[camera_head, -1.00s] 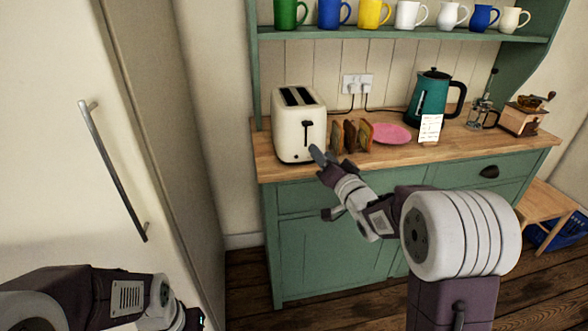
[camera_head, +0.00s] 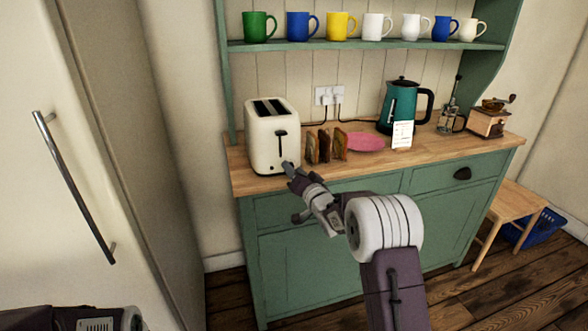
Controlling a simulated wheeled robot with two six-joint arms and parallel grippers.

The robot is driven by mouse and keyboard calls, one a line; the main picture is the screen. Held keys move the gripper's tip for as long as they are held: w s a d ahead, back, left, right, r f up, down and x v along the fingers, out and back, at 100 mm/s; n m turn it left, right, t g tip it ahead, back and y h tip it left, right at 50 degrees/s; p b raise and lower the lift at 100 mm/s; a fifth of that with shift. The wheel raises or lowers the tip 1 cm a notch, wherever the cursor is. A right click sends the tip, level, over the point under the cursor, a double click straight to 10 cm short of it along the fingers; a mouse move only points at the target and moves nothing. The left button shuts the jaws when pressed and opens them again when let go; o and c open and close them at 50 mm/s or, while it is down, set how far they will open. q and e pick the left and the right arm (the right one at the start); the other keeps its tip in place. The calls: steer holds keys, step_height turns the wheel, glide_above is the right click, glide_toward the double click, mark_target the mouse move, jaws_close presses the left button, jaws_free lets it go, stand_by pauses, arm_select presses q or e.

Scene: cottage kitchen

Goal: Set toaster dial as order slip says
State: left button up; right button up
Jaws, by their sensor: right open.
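The cream toaster (camera_head: 268,138) stands at the left end of the wooden counter, with two dark slots on top and a black lever on its front. Its dial is hard to make out; the lower right of its front is partly behind my gripper. My right gripper (camera_head: 289,168) is open at the toaster's lower right front corner; I cannot tell whether it touches. The order slip (camera_head: 402,135) stands upright in front of the teal kettle; its writing is too small to read. My left arm shows at the bottom left, with its gripper out of the frame.
The teal kettle (camera_head: 400,104), a glass press (camera_head: 452,118) and a coffee grinder (camera_head: 487,121) stand further right. Mugs line the green shelf (camera_head: 365,45) above. A fridge is at left.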

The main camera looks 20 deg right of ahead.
steer(key=shift+w, duration=0.2)
jaws_close()
